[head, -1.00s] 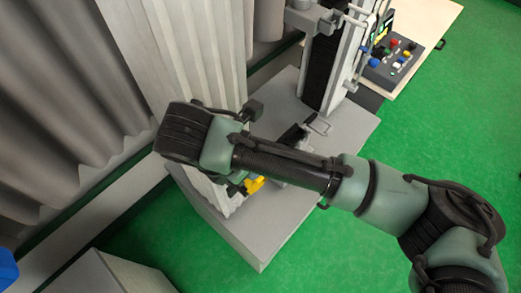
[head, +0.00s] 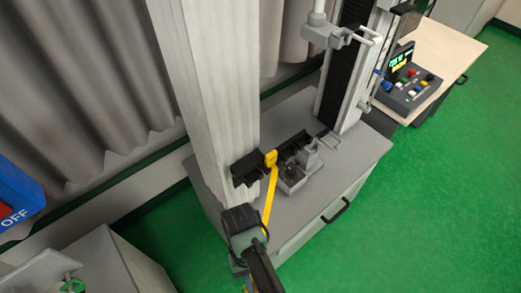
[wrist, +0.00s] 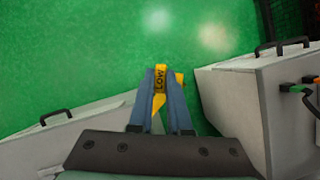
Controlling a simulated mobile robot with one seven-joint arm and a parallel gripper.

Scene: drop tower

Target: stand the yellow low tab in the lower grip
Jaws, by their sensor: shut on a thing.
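In the wrist view, my gripper (wrist: 161,76) is shut on the yellow low tab (wrist: 160,86), which bears the word LOW and sits between the two blue-grey fingers. More yellow shows beside and below the label. In the head view, a yellow strip (head: 268,198) runs from a yellow piece (head: 271,158) at the black bar down to my wrist. My fingers are not clear there. A grey block with upright jaws (head: 300,167), which looks like the lower grip, stands on the tower's grey base (head: 336,152), right of the strip. My wrist is in front of the base, apart from this block.
A black bar (head: 245,168) crosses beside the pale column (head: 208,90). A control box (head: 409,88) stands on a table at the right. Another cabinet (head: 100,270) is at lower left. Green floor (head: 440,200) is open at right.

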